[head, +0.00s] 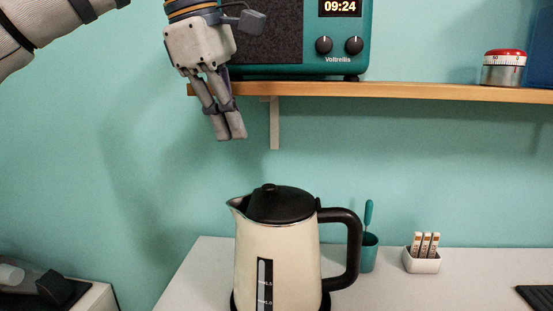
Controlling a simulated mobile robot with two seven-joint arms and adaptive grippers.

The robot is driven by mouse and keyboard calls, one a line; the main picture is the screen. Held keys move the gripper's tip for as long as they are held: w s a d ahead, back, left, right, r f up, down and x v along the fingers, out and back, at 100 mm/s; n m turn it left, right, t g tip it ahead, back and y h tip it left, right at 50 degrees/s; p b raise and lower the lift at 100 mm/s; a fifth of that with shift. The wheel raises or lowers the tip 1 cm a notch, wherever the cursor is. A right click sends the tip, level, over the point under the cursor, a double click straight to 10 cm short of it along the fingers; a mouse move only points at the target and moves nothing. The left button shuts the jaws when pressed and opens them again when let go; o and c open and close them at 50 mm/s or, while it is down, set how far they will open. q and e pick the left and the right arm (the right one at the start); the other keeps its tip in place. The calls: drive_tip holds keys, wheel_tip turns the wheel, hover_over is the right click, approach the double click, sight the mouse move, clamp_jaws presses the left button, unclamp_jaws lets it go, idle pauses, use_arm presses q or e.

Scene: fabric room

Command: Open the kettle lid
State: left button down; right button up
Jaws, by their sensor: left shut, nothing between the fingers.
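A cream kettle (295,265) with a black handle (353,240) stands upright on the white table, its spout pointing left. Its black lid (281,204) with a small knob on top sits closed on the kettle. My left gripper (229,137) hangs above and to the left of the lid, fingers pointing down, shut and empty, touching nothing that I can see. The kettle's bottom is cut off by the picture's lower edge. My right gripper is not in view.
A wooden shelf (430,92) runs behind the gripper, holding a teal microwave-like appliance (340,54) and a red-topped timer (503,68). A teal cup (369,254) and a white holder (422,262) stand right of the kettle. The table (205,275) is clear on the left.

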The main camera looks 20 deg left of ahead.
sight(252, 195)
use_arm(q)
drive_tip(key=x, duration=0.8)
drive_tip(key=shift+s+f, duration=0.15)
drive_tip(key=shift+s, duration=0.25)
drive_tip(key=shift+w+d+f, duration=0.1)
drive_tip(key=shift+w+f, duration=0.1)
drive_tip(key=shift+f, duration=0.4)
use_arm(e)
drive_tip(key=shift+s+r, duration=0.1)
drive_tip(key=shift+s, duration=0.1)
